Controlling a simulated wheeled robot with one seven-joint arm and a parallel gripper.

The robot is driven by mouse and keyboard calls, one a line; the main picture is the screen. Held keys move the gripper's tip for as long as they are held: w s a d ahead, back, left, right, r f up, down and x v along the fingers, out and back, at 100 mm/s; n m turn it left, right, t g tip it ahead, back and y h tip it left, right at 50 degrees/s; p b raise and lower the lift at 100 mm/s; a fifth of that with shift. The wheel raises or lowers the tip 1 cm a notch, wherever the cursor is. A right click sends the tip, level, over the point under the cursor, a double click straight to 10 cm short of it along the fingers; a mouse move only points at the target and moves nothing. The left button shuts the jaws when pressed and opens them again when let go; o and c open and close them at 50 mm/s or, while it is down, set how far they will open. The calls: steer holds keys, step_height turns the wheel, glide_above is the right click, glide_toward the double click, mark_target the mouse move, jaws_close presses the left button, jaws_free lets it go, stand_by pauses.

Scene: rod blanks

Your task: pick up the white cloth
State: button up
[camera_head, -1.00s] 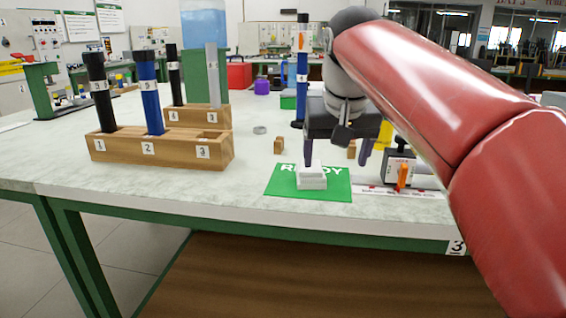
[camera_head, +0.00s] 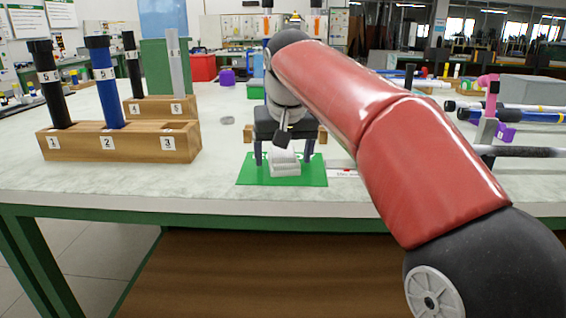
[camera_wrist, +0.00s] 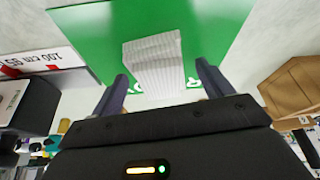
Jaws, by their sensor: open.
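The white cloth (camera_head: 284,163) is a small folded, ribbed block lying on the green mat (camera_head: 310,174) near the front edge of the table. In the wrist view the cloth (camera_wrist: 154,62) lies ahead of and between my two fingers, on the green mat (camera_wrist: 80,28). My gripper (camera_head: 283,160) is open above the cloth, with one finger on each side of it in the head view. The fingers (camera_wrist: 162,78) show a gap to the cloth in the wrist view. The mat's lettering is mostly hidden by my gripper.
A wooden rack (camera_head: 120,144) with a black rod (camera_head: 50,85) and a blue rod (camera_head: 105,85) stands at the left. A second rack (camera_head: 160,107) stands behind it. Rods lie in holders at the right, near a pink stand (camera_head: 488,110).

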steer(key=c, duration=1.1)
steer(key=shift+r, duration=0.15)
